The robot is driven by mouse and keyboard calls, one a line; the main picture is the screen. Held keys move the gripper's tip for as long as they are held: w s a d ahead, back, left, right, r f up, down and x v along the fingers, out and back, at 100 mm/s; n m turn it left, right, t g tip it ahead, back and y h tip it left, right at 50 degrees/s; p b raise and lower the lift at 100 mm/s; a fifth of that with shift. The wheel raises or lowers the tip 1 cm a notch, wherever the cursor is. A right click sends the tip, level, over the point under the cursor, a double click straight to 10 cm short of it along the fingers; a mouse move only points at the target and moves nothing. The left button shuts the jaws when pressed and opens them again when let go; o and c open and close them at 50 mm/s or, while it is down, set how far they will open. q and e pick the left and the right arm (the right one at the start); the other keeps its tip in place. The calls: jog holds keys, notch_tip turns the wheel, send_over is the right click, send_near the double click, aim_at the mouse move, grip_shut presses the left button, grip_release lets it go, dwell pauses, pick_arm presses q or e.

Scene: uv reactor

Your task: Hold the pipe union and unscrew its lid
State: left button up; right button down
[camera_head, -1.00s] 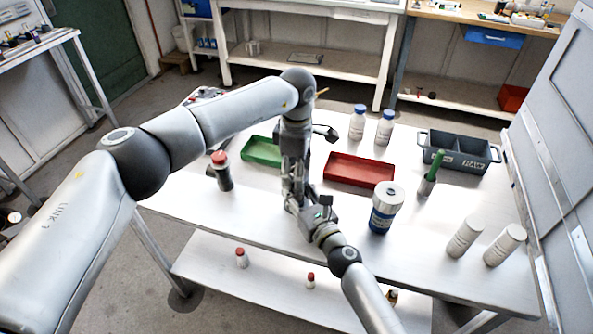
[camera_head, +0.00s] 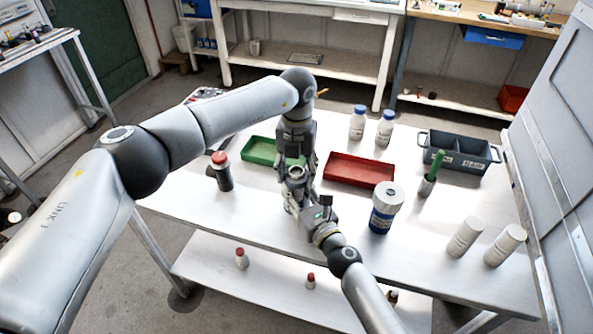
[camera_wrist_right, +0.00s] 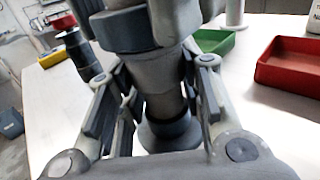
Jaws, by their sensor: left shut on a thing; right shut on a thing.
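In the head view the top of the union (camera_head: 297,173) shows as a small round grey rim above my right gripper (camera_head: 299,197). My left gripper (camera_head: 296,153) points down from above, just behind that rim, and is shut on the lid.
A green tray (camera_head: 258,152) and a red tray (camera_head: 360,170) lie behind. A red-capped dark bottle (camera_head: 222,175) stands left. A blue-and-white jar (camera_head: 384,210), a green-handled tool (camera_head: 431,175) and two white bottles (camera_head: 464,238) stand right. The front left of the table is bare.

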pick_arm(q)
jog(key=n, duration=0.7)
jog(key=shift+n, duration=0.4)
jog(key=n, duration=1.2)
jog(key=shift+r, duration=0.1)
jog(key=n, duration=0.6)
jog(key=shift+n, duration=0.4)
jog(key=o, duration=1.1)
